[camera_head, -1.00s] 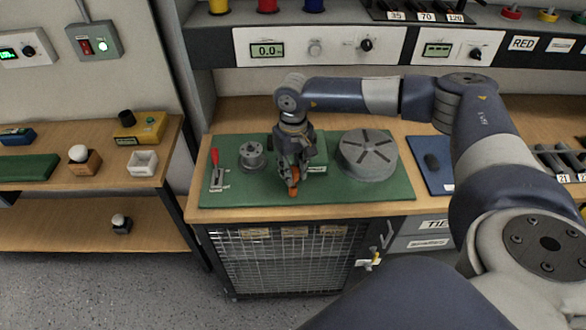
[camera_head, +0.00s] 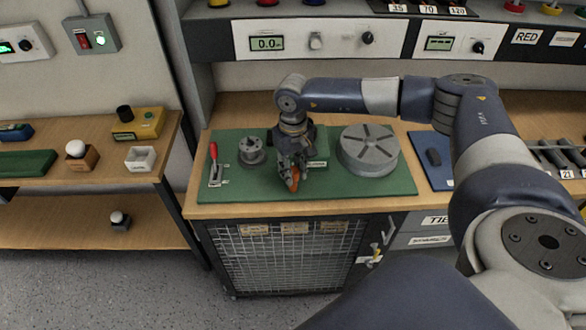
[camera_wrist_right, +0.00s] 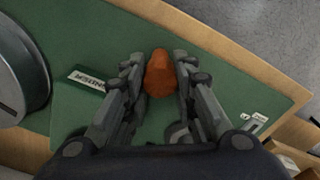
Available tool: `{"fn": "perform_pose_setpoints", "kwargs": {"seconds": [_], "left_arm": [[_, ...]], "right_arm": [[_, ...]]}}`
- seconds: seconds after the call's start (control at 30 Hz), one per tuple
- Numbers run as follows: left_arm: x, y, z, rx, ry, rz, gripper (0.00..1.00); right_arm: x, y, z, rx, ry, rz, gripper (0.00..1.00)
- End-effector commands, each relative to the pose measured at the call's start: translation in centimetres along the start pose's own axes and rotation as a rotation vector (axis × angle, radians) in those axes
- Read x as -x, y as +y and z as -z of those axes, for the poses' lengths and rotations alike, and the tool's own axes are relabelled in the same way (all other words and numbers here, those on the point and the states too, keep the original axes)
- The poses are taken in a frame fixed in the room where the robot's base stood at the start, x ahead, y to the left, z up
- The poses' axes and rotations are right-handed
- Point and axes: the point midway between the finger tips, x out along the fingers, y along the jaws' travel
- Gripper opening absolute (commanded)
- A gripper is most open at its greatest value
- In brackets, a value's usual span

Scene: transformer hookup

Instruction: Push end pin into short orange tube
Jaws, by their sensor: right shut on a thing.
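My right gripper (camera_head: 293,180) hangs over the green mat, between a small grey round fixture and a large slotted grey disc. In the right wrist view, its two fingers (camera_wrist_right: 160,80) are shut on a short orange piece (camera_wrist_right: 159,72), which looks like the short orange tube. The orange piece also shows between the fingers in the head view (camera_head: 294,180). I cannot make out an end pin; the fingers may hide it. Whether the orange piece touches the mat is unclear. My left gripper is not in view.
The green mat (camera_head: 330,187) holds the small grey fixture (camera_head: 251,152), the slotted disc (camera_head: 368,155) and a red-handled toggle clamp (camera_head: 214,165). A blue mat (camera_head: 436,180) lies to the right. A side table (camera_head: 110,178) with small boxes stands at the left.

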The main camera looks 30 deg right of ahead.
Motion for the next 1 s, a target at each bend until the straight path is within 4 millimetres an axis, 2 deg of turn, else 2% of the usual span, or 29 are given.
{"fn": "perform_pose_setpoints", "kwargs": {"seconds": [0.47, 0.5, 0.57, 1.0], "left_arm": [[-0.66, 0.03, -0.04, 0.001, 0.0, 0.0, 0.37], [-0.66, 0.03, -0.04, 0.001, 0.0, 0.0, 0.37], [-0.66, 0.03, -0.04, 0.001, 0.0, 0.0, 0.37], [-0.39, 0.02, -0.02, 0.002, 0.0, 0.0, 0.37]], "right_arm": [[-0.78, -0.01, 0.02, 0.0, 0.001, 0.0, 0.0], [-0.77, -0.01, 0.02, 0.0, 0.001, 0.0, 0.34], [-0.77, -0.01, 0.02, 0.0, 0.001, 0.0, 0.48], [-0.39, 0.0, 0.0, 0.0, 0.0, 0.0, 0.49]]}}
